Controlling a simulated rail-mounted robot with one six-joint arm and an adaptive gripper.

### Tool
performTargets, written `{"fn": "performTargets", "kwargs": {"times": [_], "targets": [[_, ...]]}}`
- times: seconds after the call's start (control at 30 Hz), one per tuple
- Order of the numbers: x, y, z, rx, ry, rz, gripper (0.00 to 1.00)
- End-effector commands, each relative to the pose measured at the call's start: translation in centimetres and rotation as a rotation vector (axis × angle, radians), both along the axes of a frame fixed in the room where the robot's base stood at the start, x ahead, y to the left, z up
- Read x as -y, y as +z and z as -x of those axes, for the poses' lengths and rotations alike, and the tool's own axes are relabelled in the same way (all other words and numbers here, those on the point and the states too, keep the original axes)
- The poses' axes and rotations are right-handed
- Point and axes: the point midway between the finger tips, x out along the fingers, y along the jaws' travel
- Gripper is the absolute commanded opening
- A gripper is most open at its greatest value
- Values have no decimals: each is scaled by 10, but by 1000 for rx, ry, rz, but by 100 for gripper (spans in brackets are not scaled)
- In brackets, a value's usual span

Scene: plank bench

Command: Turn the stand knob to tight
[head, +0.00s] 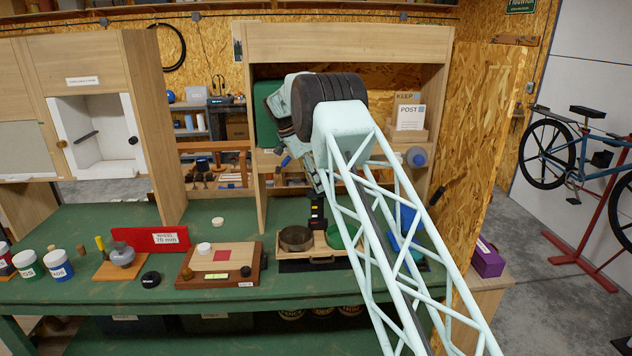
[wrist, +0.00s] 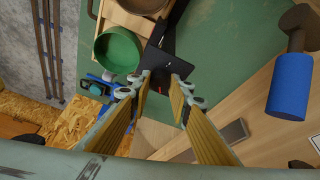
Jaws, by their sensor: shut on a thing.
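My gripper (wrist: 161,79) shows in the wrist view with its two fingers a little apart and their tips at a black piece (wrist: 172,63). I take this piece as part of the stand; its knob is mostly hidden between the fingertips. In the head view a black upright piece with red and yellow marks (head: 317,211) stands behind the wooden tray with two bowls, just below my wrist. The fingertips are hard to make out there. I cannot read the knob's setting.
A green bowl (wrist: 118,51) and a brown bowl (head: 296,238) sit close to my gripper. A blue cylinder (wrist: 290,87) shows at the right of the wrist view.

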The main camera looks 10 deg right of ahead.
Motion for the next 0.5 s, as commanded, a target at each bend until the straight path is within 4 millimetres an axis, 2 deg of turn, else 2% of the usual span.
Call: {"fn": "performTargets", "kwargs": {"times": [0.5], "targets": [[0, -2, 0, -4, -125, -1, 8]]}}
